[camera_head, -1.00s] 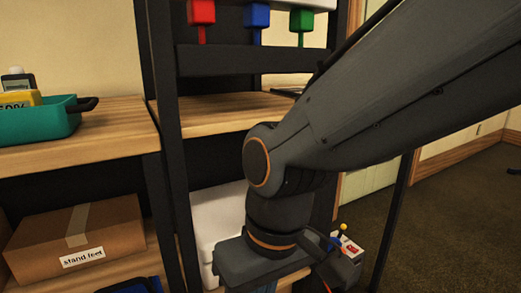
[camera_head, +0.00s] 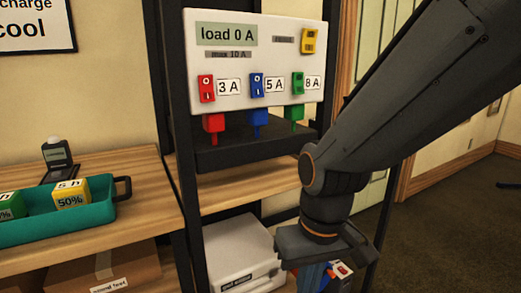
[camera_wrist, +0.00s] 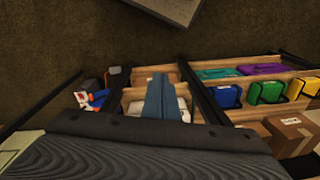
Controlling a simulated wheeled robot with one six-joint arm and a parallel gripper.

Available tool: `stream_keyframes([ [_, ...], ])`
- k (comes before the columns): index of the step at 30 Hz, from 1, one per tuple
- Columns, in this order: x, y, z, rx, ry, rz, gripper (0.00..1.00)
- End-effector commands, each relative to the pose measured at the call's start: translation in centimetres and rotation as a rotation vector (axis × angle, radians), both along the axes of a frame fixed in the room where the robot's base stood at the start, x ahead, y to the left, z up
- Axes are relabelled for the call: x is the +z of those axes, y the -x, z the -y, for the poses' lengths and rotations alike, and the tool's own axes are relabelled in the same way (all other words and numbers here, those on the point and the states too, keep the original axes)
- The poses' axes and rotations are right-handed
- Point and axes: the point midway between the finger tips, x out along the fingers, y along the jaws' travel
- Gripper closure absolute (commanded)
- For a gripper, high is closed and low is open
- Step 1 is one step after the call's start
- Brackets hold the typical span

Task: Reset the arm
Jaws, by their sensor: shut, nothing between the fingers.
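My arm crosses the right side of the head view, from the upper right down to my wrist at the lower middle. My gripper shows in the wrist view (camera_wrist: 160,85) as two blue-grey fingers pressed together, with nothing between them. In the head view the fingers are at the bottom edge and mostly hidden by the wrist. The gripper hangs in front of the dark-framed rack, right of a white case (camera_head: 235,262). I cannot tell its exact distance from the shelves.
A load panel (camera_head: 262,75) with red, blue and green switches stands on the rack. A teal tray (camera_head: 75,222) with labelled blocks is on the left shelf, a cardboard box (camera_head: 90,270) below. Several coloured bins, including a green one (camera_wrist: 268,91), show in the wrist view. Carpet (camera_head: 470,235) is open at right.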

Motion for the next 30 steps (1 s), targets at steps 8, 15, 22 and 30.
stream_keyframes([
  [8,5.8,0.5,3.9,-0.103,0.023,-0.011,1.0],
  [15,10.0,1.3,7.3,-0.187,0.041,-0.022,1.0],
  [22,13.1,2.1,10.0,-0.253,0.054,-0.031,1.0],
  [30,13.9,2.4,11.1,-0.278,0.059,-0.036,1.0],
])
